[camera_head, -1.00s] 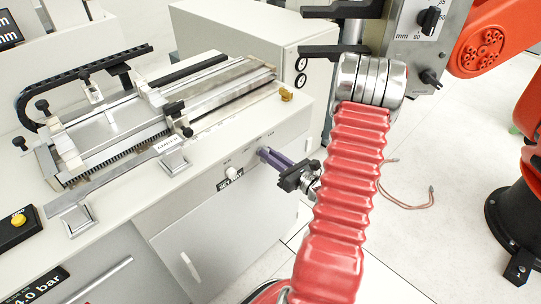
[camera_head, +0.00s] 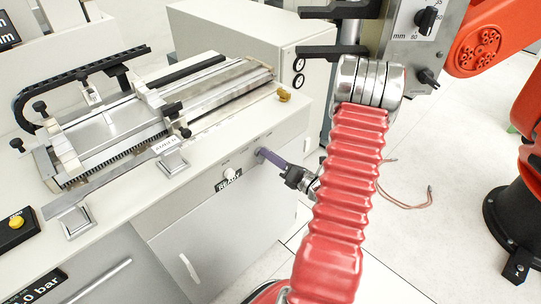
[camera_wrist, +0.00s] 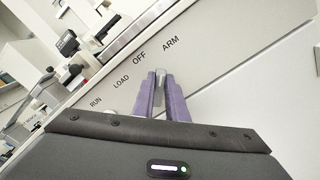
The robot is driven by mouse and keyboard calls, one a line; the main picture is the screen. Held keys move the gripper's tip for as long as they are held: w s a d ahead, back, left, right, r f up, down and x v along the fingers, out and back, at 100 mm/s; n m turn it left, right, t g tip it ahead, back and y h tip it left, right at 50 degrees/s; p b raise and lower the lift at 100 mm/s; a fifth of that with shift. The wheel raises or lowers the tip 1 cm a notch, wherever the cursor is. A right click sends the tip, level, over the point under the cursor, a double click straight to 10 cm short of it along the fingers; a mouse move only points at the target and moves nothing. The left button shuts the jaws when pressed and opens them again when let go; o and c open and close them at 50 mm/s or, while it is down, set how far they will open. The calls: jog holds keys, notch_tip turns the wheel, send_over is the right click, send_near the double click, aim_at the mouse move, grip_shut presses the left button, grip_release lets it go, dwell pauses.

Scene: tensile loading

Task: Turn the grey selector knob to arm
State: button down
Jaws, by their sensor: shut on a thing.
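The grey selector knob (camera_wrist: 160,76) is on the white front panel of the bench, between the purple fingers of my gripper (camera_wrist: 161,88). RUN, LOAD, OFF and ARM are printed in an arc above it in the wrist view. In the wrist view the top of the knob shows between the fingertips, below OFF and ARM; I cannot tell which label it points at. In the head view my gripper (camera_head: 264,156) reaches the panel from the right, and its fingers hide the knob.
A white round knob (camera_head: 229,174) sits left of the fingers, above a dark READY display (camera_head: 228,185). A metal slide fixture (camera_head: 140,110) stands on the bench top. A grey column unit (camera_head: 415,50) and an orange robot arm (camera_head: 500,45) stand at right. Floor shows between.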

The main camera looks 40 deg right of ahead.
jog(key=shift+d, duration=0.2)
jog(key=c, duration=1.8)
grip_release()
jog(key=shift+a, duration=0.1)
jog(key=shift+o, duration=0.2)
jog(key=s, duration=1.4)
jog(key=shift+d, duration=0.2)
jog(key=shift+w+f, duration=0.1)
